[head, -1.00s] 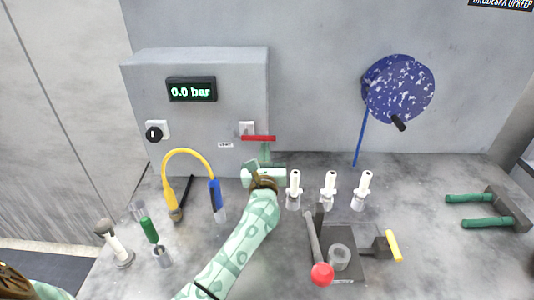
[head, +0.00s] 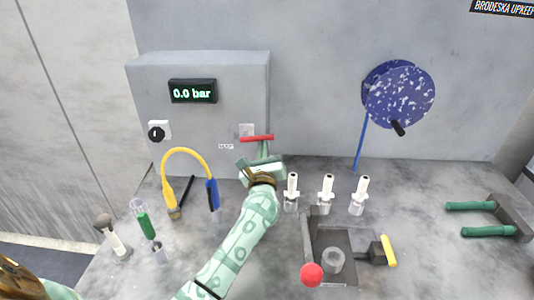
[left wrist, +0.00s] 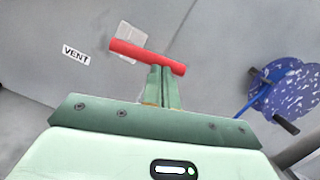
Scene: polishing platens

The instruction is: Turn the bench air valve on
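The air valve shows as a red bar handle (head: 257,138) in front of a pale plate (head: 246,129) at the lower right of the grey wall box (head: 225,75). The bar lies nearly level in the head view. In the left wrist view the red handle (left wrist: 147,57) slants down to the right. My left gripper (head: 263,149) is just below the bar. In the left wrist view its two fingers (left wrist: 162,84) are together, with their tips at the bar's lower edge. I cannot tell whether they touch it. The box's display (head: 193,91) reads 0.0 bar. My right gripper is not in view.
A black knob (head: 157,133) is on the box's left side. A yellow hose (head: 187,152), several white-topped bottles (head: 326,192) and a red-knobbed lever (head: 312,272) stand on the bench near my left arm. A blue speckled disc (head: 399,94) is on the wall at right.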

